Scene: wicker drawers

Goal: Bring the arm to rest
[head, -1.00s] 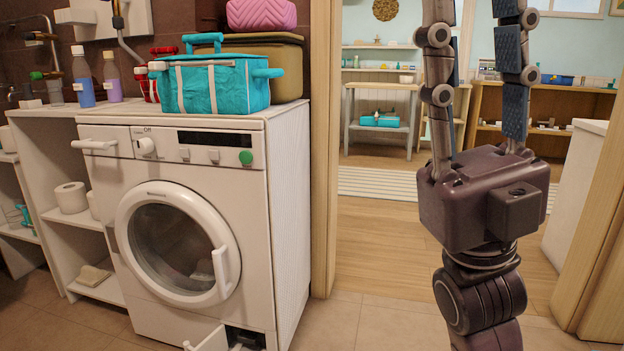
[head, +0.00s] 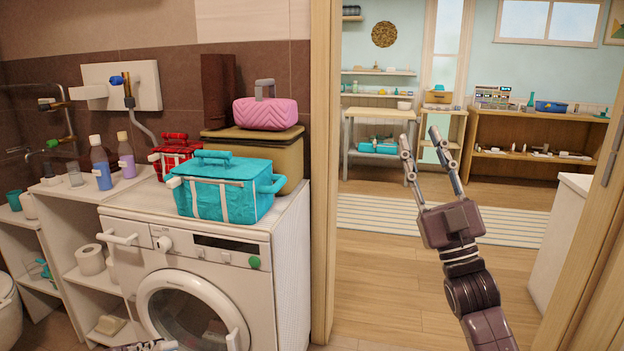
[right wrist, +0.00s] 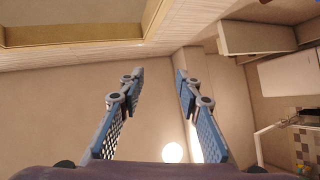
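My right gripper (head: 420,140) is raised in front of the doorway in the head view, fingers pointing up. Its two fingers are apart with nothing between them. It also shows open and empty in the right wrist view (right wrist: 160,76), with a wall, a ceiling and a round light beyond it. A small piece at the bottom edge of the head view, in front of the washing machine, looks like the tip of my left gripper (head: 146,346). The rest of it is out of frame, so its state cannot be told.
A white washing machine (head: 291,245) stands left of the door frame (head: 324,150), with a teal bag (head: 232,188), a pink bag (head: 266,114) and a red bag (head: 175,150) on or above it. A white cabinet (head: 560,235) is at the right. The doorway floor (head: 385,265) is clear.

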